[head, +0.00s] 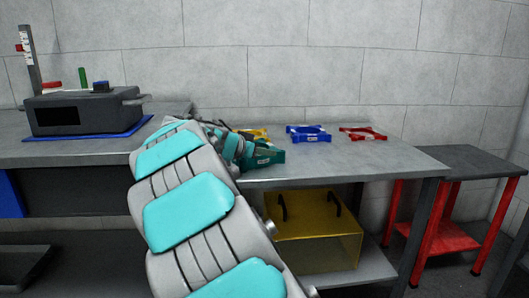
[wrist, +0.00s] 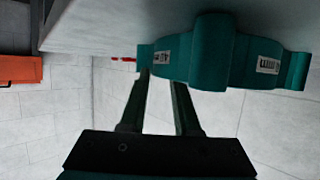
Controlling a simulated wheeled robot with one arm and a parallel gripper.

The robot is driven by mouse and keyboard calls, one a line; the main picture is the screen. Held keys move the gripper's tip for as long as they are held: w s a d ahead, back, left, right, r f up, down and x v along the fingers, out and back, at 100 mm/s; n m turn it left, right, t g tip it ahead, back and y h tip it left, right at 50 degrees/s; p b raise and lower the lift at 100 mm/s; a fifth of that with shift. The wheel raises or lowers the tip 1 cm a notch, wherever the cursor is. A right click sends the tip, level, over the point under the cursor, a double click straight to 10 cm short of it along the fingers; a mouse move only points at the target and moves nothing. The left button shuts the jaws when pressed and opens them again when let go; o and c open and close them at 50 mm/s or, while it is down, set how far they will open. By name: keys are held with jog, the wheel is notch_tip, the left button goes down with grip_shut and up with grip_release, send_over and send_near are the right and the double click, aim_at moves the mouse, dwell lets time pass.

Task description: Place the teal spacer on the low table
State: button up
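The teal spacer (head: 266,157) shows in the head view at the tip of my arm, over the front part of the long grey workbench. In the wrist view the teal spacer (wrist: 212,62) is large and near, with white labels on both ends and a thick middle lug. My gripper (wrist: 161,80) has two dark fingers with a gap between them. Their tips meet or overlap the spacer's left part; whether they clamp it is unclear. The low table (head: 462,161), with a dark top and red legs, stands right of the workbench in the head view.
Yellow (head: 258,133), blue (head: 308,133) and red (head: 362,134) spacers lie on the workbench (head: 400,160). A yellow box (head: 318,235) stands on its lower shelf. A dark machine (head: 85,110) stands at the left. The low table's top looks clear.

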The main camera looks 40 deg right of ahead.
jog(key=o, duration=0.3)
jog(key=v, duration=1.2)
